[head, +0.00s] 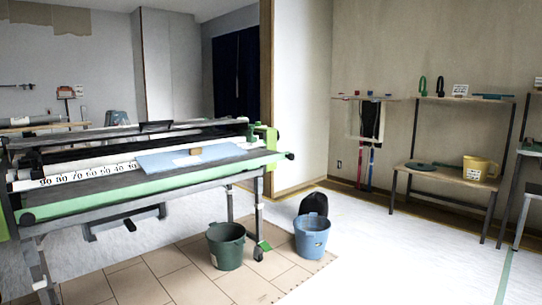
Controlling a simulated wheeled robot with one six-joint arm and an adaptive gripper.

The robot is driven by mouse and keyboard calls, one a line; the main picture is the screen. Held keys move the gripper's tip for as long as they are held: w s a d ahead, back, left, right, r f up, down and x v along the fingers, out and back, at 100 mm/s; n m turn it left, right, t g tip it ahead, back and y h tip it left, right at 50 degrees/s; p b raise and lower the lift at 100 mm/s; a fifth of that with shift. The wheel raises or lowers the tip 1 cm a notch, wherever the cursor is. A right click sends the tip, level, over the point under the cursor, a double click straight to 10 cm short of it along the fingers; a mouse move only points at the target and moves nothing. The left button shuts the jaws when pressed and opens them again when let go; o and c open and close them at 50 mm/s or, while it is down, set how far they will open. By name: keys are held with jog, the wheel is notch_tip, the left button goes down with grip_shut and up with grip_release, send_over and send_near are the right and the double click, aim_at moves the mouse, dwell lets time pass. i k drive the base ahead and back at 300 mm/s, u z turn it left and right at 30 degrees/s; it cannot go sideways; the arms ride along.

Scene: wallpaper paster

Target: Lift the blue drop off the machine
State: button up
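The machine (90,201) is a long table-like paster with a green edge and rollers, on grey legs, filling the left of the head view. A light blue flat sheet, which looks like the blue drop (165,162), lies on the machine's top toward its right end. A small brown block (195,152) rests on the sheet. The sheet's back edge lies close to the rollers; I cannot tell whether it runs under them. My gripper is not in view.
A dark green bucket (226,248) and a blue bucket (312,238) stand on the floor at the machine's right end, with a black bag (314,204) behind. The white floor (400,270) at right is largely clear.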

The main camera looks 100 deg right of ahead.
aim_at(161, 161)
jog(key=z, duration=2.4)
jog(key=i, duration=0.7)
